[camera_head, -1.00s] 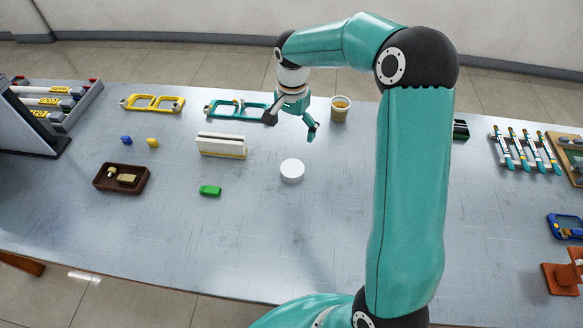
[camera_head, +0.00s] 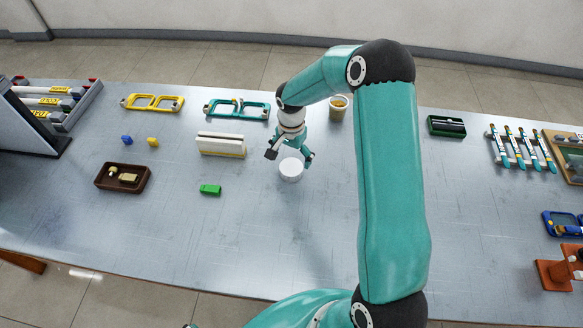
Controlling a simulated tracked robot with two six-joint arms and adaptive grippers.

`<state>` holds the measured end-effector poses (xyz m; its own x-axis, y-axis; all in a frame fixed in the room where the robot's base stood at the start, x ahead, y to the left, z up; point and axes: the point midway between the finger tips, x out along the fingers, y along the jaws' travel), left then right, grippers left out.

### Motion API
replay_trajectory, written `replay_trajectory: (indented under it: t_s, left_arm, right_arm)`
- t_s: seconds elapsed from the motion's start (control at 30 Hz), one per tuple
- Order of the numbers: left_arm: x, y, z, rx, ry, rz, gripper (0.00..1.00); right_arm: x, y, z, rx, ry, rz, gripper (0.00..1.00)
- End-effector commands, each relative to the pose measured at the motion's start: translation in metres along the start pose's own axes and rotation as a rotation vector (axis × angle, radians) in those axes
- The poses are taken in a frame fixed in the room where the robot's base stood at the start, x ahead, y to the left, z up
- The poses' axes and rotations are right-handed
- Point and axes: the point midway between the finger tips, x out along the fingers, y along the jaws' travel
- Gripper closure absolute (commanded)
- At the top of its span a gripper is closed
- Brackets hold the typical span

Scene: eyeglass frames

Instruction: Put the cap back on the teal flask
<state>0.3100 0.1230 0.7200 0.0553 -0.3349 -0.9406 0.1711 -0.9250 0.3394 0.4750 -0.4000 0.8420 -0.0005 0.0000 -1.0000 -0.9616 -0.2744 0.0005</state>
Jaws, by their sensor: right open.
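A round white piece (camera_head: 291,171), which looks like the cap, lies on the table near the middle. My right gripper (camera_head: 290,159) is open, with its fingers spread at the far side of the white piece and slightly overlapping it in the picture. I cannot tell whether they touch it. I make out no teal flask; my right arm covers part of the table right of centre. My left gripper is not in view.
A teal eyeglass frame (camera_head: 237,116) and a cup (camera_head: 338,110) stand behind. A dark green box (camera_head: 446,126) sits to the right. The front left of the table is clear.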

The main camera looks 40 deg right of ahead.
Motion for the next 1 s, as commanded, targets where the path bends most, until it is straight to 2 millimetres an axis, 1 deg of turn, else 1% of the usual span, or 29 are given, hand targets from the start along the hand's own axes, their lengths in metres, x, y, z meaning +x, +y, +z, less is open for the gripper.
replay_trajectory:
  t_s: [0.17, 0.37, 0.4, 0.5, 0.63, 0.9, 0.93, 1.0]
  left_arm:
    - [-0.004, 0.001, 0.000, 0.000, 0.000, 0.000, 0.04]
    - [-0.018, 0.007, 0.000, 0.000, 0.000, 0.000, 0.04]
    - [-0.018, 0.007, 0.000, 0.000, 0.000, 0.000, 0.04]
    - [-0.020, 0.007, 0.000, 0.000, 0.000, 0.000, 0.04]
    - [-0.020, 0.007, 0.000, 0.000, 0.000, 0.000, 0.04]
    - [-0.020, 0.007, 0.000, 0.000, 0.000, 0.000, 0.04]
    - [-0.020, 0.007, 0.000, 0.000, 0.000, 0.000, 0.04]
    - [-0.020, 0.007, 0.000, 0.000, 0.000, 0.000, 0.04]
  right_arm:
    - [0.004, 0.001, 0.001, -0.001, -0.001, 0.002, 0.00]
    - [0.029, 0.002, 0.003, -0.001, -0.004, 0.005, 0.00]
    - [0.036, 0.002, 0.003, -0.001, -0.003, 0.004, 0.00]
    - [0.047, 0.001, 0.002, 0.001, -0.001, 0.002, 0.00]
    - [0.052, 0.001, 0.002, 0.000, 0.000, 0.000, 0.00]
    - [0.052, 0.001, 0.002, 0.000, 0.000, 0.000, 0.00]
    - [0.052, 0.001, 0.002, 0.000, 0.000, 0.000, 0.03]
    - [0.052, 0.001, 0.002, 0.000, 0.000, 0.000, 0.15]
